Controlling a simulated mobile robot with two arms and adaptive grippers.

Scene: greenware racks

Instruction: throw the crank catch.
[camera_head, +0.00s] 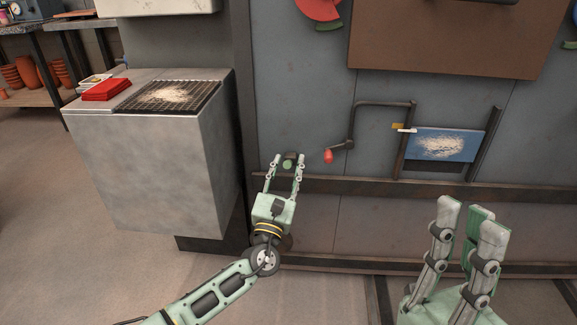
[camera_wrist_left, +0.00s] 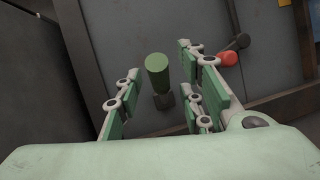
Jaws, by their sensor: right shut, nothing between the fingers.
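A bent dark crank rod (camera_head: 384,103) with a red knob (camera_head: 328,156) is mounted on the grey panel; I cannot tell which part is the catch. The red knob also shows at the right in the left wrist view (camera_wrist_left: 228,58). A green-capped knob (camera_head: 289,161) on a dark stem sits left of it. My left gripper (camera_head: 288,157) is open, with its fingers on either side of the green knob. In the left wrist view the green knob (camera_wrist_left: 157,69) stands between the fingers, with no clear contact. My right gripper (camera_head: 472,213) is shut and empty at the lower right.
A blue plate (camera_head: 421,136) with a pale patch is held between dark rails, beside a white pin and yellow tag (camera_head: 397,126). A ledge (camera_head: 372,186) runs below. A grey cabinet (camera_head: 150,170) with a dark grate stands left. Floor is clear at lower left.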

